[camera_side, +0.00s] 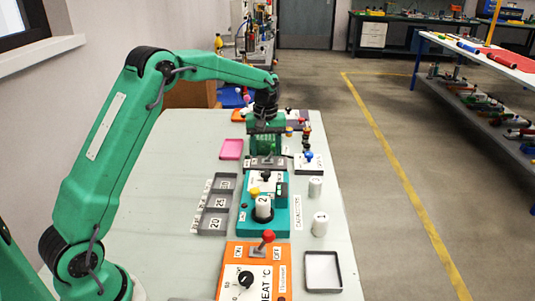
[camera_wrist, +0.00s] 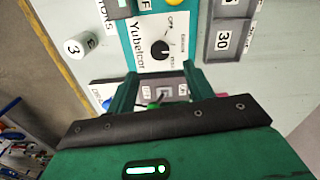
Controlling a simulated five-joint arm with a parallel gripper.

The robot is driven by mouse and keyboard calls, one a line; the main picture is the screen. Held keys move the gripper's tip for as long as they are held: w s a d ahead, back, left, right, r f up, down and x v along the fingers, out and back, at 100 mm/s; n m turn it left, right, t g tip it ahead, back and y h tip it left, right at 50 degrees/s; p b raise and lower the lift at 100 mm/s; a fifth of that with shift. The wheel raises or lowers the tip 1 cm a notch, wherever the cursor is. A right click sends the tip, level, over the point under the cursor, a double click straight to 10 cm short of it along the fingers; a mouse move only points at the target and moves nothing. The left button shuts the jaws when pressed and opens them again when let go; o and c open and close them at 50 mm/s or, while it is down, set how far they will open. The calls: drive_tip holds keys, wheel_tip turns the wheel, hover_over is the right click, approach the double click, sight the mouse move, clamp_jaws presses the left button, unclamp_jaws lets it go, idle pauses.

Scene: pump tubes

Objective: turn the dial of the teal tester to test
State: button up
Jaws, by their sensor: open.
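The teal tester (camera_side: 290,217) stands mid-table in the side view, with a white cylinder (camera_side: 263,207) marked 2 upright in it and a yellow knob beside it. Its black dial (camera_side: 266,175) is on a white panel at the far end. In the wrist view the dial (camera_wrist: 160,49) shows from above, beyond the fingertips, with small labels around it; its pointer direction is hard to read. My gripper (camera_wrist: 161,82) is open and empty, with a grey switch plate below between its fingers. In the side view my gripper (camera_side: 266,142) is past the dial's far side, apart from it.
A grey tray (camera_side: 216,205) with numbered compartments lies left of the tester. White cylinders (camera_side: 320,224) stand at its right. An orange box (camera_side: 256,260) with a red-knobbed lever is at the near end. A pink tray (camera_side: 231,149) and an empty grey tray (camera_side: 323,289) also sit on the table.

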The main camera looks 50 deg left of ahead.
sight(266, 172)
drive_tip(key=shift+f, duration=3.85)
drive_tip(key=c, duration=1)
drive_tip(key=shift+o, duration=0.2)
drive_tip(key=shift+m, duration=0.5)
drive_tip(key=m, duration=0.5)
drive_tip(key=shift+r, duration=0.1)
drive_tip(key=m, duration=0.6)
